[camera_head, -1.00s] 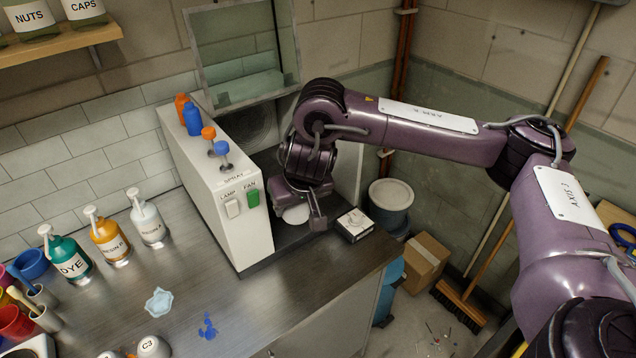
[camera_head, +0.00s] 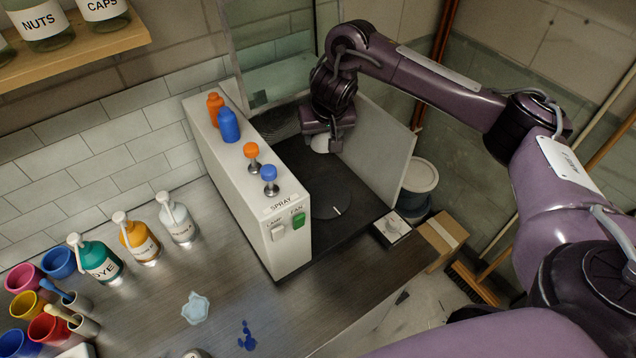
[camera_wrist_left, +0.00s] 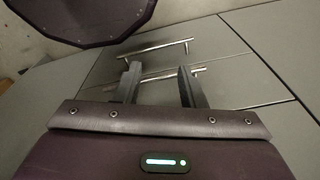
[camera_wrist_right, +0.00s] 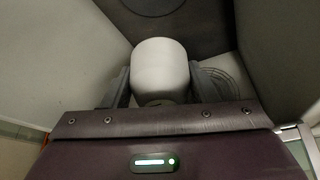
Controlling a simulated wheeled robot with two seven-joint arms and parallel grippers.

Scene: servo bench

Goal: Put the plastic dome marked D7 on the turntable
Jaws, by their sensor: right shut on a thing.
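A white dome-like piece (camera_wrist_right: 160,68) is between the fingers of my right gripper (camera_wrist_right: 160,88), which is shut on it. No marking is readable on its visible side. In the head view the right gripper (camera_head: 324,138) is deep inside the spray booth, with the white piece (camera_head: 319,145) showing under it. The turntable (camera_head: 328,202) is a dark disc with a white tick on the booth floor, nearer the front than the gripper and bare. My left gripper (camera_wrist_left: 158,85) is open and empty, facing cabinet fronts with bar handles.
The booth's white left wall (camera_head: 255,185) carries bottles, knobs and switches. A pale panel (camera_head: 378,150) closes its right side. A small white-topped box (camera_head: 393,226) sits at the bench edge. Dye and resin bottles (camera_head: 138,240) stand left. Blue and pale spills mark the bench.

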